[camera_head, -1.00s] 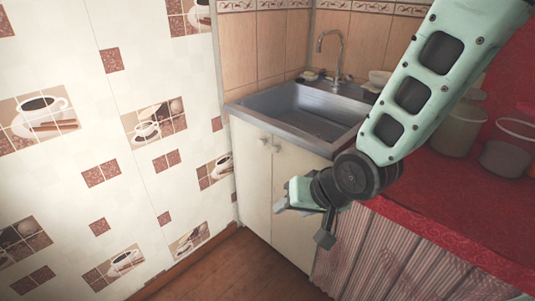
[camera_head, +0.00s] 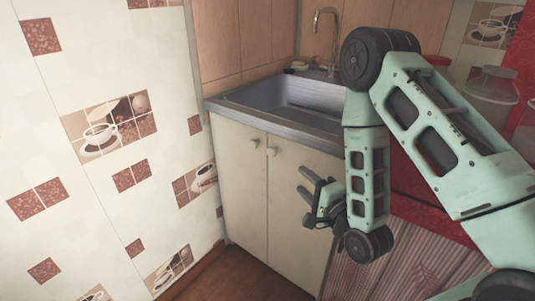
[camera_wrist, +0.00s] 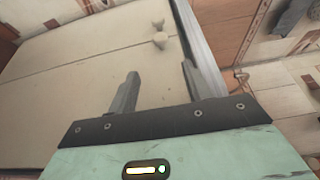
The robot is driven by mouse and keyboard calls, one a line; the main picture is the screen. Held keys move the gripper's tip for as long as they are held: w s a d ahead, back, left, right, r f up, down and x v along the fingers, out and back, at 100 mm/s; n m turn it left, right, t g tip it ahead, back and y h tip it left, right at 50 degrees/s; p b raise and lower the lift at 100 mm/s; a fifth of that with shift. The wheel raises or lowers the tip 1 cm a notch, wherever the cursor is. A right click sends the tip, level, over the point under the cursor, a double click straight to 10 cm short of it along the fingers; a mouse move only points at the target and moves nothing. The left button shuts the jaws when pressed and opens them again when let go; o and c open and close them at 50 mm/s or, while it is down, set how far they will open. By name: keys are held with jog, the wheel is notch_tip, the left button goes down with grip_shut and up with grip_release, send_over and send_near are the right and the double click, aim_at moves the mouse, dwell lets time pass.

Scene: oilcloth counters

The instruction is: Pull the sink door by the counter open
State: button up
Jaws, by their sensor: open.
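The sink cabinet has two cream doors, both shut, each with a small round knob near its top at the middle seam. The right door, the sink door by the counter (camera_head: 294,220), has its knob (camera_head: 271,151) in plain view. Its right part is hidden by my arm. My gripper (camera_head: 306,182) is open and empty in front of this door, right of and below the knob. In the wrist view, the fingers (camera_wrist: 160,72) point toward the two knobs, and the nearer knob (camera_wrist: 160,40) lies beyond the fingertips, apart from them.
The left door (camera_head: 236,175) stands beside a tiled wall (camera_head: 100,190). A metal sink (camera_head: 285,100) with a tap tops the cabinet. The red counter and striped curtain (camera_head: 415,255) are at right, partly behind my arm. Brown floor shows below the doors.

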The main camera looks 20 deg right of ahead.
aim_at(274, 154)
jog(key=b+x, duration=0.9)
jog(key=x, duration=0.8)
jog(key=shift+a+b, duration=0.15)
jog(key=shift+b, duration=0.2)
